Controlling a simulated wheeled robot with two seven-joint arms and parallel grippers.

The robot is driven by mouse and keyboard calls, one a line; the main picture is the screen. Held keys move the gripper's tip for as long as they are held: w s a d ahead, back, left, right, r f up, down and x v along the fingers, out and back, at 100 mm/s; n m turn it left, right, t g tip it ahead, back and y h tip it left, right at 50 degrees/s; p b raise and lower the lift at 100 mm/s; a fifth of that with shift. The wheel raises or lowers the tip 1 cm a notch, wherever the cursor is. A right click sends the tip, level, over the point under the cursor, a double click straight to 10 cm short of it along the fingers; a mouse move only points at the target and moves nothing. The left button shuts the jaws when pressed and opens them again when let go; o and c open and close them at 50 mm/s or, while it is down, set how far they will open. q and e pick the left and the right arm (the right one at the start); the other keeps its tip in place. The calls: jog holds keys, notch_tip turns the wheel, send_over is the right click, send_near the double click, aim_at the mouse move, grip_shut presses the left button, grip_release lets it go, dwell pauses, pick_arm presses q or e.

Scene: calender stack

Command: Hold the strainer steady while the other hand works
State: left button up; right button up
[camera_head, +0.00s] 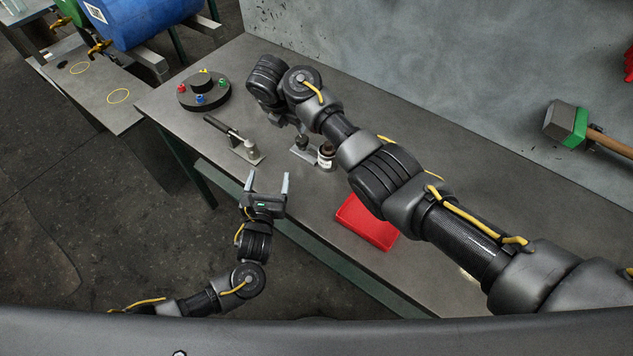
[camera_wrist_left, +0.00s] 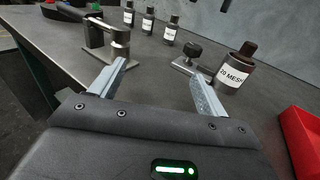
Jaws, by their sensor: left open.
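No part is clearly recognisable as a strainer. A metal fixture (camera_head: 250,150) with an upright post and black lever stands near the table's front edge; it also shows in the left wrist view (camera_wrist_left: 120,42). To its right is a small plate with a dark knob (camera_head: 301,142), beside a dark bottle (camera_head: 326,157) labelled "20 MESH" in the left wrist view (camera_wrist_left: 236,72). My left gripper (camera_head: 266,183) is open and empty, in front of the fixture and plate, touching neither. My right gripper (camera_head: 287,119) is mostly hidden behind its own arm, above the table near the knob.
A black round stand (camera_head: 203,93) with coloured knobs is at the table's far left. A red tray (camera_head: 367,222) lies right of my left gripper. Several small bottles (camera_wrist_left: 149,20) stand behind. A mallet (camera_head: 567,124) is at the wall. My right arm crosses over the table.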

aim_at(325, 160)
pick_arm(q)
jog(key=d+m+h, duration=0.1)
jog(key=d, duration=0.3)
jog(key=d+m+h, duration=0.1)
jog(key=d+h, duration=0.1)
jog(key=d, duration=0.2)
jog(key=s+d+h, duration=0.1)
jog(key=d, duration=0.4)
jog(key=shift+r+m, duration=0.25)
jog(key=shift+m, duration=0.15)
jog(key=x, duration=1)
jog(key=shift+w+d+f, duration=0.15)
jog(key=shift+w+d, duration=0.05)
jog(key=shift+w, duration=0.05)
jog(key=c, duration=1.4)
